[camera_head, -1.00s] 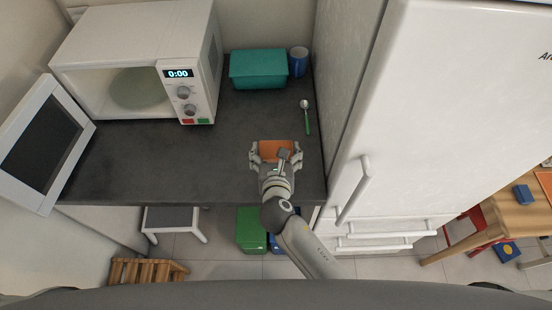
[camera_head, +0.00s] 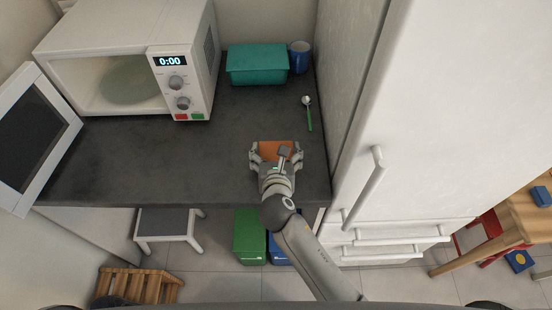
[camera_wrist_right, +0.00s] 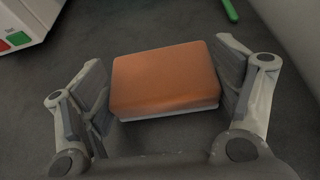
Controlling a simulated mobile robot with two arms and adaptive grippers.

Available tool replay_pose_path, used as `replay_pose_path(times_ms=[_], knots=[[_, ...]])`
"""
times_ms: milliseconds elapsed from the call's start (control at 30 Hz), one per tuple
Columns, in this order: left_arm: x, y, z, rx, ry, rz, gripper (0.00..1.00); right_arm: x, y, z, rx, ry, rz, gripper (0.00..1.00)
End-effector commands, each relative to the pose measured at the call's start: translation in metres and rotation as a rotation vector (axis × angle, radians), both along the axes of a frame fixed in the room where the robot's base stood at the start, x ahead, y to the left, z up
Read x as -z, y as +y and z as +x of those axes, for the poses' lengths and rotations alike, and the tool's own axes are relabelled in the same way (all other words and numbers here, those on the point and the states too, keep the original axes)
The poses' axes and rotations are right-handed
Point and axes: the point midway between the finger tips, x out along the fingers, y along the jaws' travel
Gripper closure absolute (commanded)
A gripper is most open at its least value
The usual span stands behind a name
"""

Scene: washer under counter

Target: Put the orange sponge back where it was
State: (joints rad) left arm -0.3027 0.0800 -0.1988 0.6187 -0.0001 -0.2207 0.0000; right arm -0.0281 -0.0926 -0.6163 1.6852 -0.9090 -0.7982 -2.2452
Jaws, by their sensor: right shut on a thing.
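The orange sponge (camera_head: 272,148) has a pale underside and is between the fingers of my right gripper (camera_head: 275,152), over the front right part of the dark counter. In the right wrist view the sponge (camera_wrist_right: 166,78) fills the space between the two finger pads of the right gripper (camera_wrist_right: 165,88), which is shut on it. Whether the sponge touches the counter cannot be told. My left gripper is not in view.
An open white microwave (camera_head: 130,50) stands on the left of the counter (camera_head: 150,165). A teal box (camera_head: 257,65), a blue mug (camera_head: 299,57) and a green-handled spoon (camera_head: 309,115) are at the back right. A white fridge (camera_head: 410,110) bounds the right. The counter's middle is clear.

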Motion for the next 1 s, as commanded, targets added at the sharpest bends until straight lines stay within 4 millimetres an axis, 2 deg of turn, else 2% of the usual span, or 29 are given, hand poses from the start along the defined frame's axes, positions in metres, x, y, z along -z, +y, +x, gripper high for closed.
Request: replay_pose_path(times_ms=[33,433,467,567,1000], knots=[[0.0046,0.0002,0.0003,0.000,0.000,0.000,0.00,0.0033,0.0001,0.0000,0.001,0.000,0.002,0.35],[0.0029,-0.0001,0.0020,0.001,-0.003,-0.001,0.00,0.0047,-0.0001,-0.0001,0.000,0.001,-0.001,0.35],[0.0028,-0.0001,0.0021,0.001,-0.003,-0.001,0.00,0.0046,0.0000,-0.0002,0.000,0.001,0.000,0.13],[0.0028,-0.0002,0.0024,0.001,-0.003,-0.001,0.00,0.0044,0.0000,-0.0002,0.000,0.001,0.000,0.01],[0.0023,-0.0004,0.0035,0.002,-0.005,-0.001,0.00,0.0010,0.0001,-0.0001,0.001,0.000,0.003,0.00]])
